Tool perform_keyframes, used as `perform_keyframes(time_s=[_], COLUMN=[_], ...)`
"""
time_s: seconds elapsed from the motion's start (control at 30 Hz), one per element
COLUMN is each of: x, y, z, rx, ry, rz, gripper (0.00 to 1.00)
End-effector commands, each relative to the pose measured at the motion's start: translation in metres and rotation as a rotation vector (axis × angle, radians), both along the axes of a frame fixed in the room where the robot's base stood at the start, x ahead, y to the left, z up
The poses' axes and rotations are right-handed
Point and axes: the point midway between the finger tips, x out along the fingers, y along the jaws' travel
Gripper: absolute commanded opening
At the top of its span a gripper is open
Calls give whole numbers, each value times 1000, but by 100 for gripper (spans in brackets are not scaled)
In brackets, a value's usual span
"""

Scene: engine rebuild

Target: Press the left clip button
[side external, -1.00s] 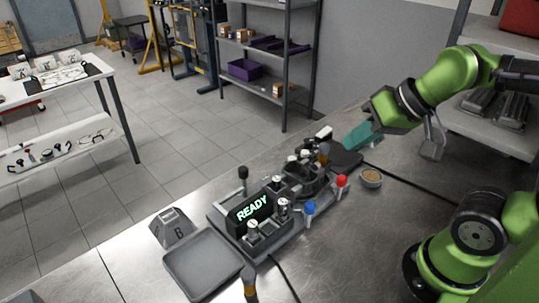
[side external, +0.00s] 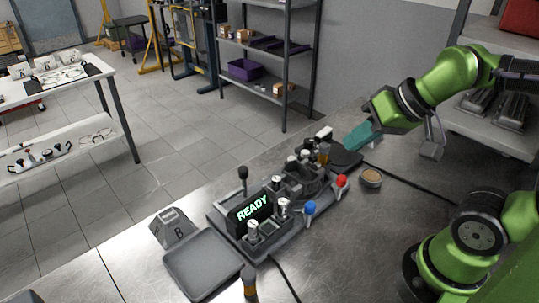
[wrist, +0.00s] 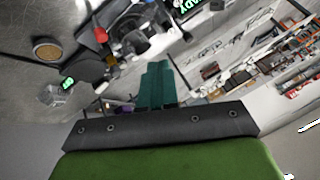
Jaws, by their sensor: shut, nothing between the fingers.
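A grey fixture (side external: 222,222) stands on the metal bench, with a lit display (side external: 250,209) reading READY. It carries silver cylinders, a blue-topped knob (side external: 310,208) and a red-topped knob (side external: 341,181). The red knob (wrist: 101,35) also shows in the wrist view. I cannot tell which part is the left clip button. My gripper (side external: 360,137), with teal fingers, is above the bench near the fixture's far right end, apart from it. Its fingers (wrist: 157,75) are together and empty in the wrist view.
A grey tray (side external: 202,264) and a block marked B (side external: 172,227) are at the fixture's left. A small round dish (side external: 371,176) is right of the red knob. A black cable crosses the bench. The bench front is mostly clear. Metal shelving (side external: 285,60) stands behind.

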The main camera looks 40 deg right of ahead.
Motion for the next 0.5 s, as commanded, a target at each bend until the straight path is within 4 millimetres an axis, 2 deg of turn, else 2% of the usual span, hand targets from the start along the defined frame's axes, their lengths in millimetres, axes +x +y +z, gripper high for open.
perform_keyframes(time_s=[0.17,0.27,0.5], x=[5,16,61], y=[-10,-21,-48], z=[-12,-22,-44], rx=[3,27,219], ry=[54,115,279], rz=[-43,-96,-305], gripper=[0,0,0])
